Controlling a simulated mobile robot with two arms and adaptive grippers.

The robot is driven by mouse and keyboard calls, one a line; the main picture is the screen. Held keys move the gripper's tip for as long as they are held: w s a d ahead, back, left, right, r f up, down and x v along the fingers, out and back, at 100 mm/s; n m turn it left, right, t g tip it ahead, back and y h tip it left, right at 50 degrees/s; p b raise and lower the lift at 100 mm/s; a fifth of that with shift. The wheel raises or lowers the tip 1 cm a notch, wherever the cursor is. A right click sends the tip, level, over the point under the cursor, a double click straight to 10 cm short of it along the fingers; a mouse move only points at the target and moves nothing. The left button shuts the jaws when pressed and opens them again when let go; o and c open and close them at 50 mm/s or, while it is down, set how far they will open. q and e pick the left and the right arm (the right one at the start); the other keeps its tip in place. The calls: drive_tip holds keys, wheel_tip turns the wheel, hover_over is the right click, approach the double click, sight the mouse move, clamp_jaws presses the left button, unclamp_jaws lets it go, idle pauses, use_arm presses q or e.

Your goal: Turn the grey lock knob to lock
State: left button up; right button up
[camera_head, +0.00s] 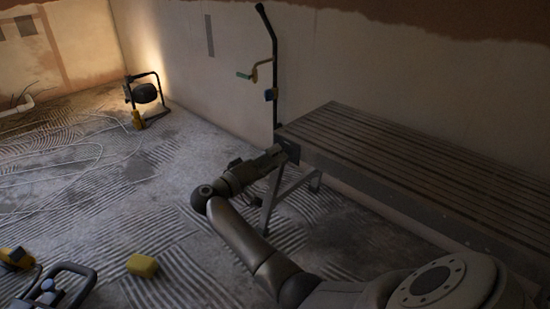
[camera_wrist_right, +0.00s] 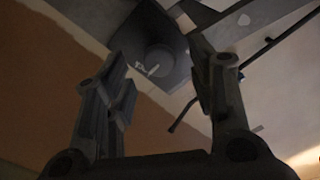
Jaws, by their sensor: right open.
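In the right wrist view a dark, round lock knob (camera_wrist_right: 161,60) sits on a dark plate (camera_wrist_right: 135,38). Small pale marks show near the knob's edge; I cannot read its setting. My right gripper (camera_wrist_right: 160,95) is open, its two fingers apart on either side below the knob in the picture. The knob is beyond the fingertips, with nothing between them. In the head view my right gripper (camera_head: 276,153) is at the dark plate (camera_head: 291,150) on the near left end of the slatted platform; the knob itself is hidden there. My left gripper is not in view.
The slatted platform (camera_head: 410,160) on metal legs fills the right side against the wall. A dark upright pole (camera_head: 274,70) with a green-tipped handle stands behind.

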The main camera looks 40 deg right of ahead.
drive_tip(key=a, duration=1)
drive_tip(key=shift+s+a, duration=0.2)
drive_tip(key=shift+s, duration=0.25)
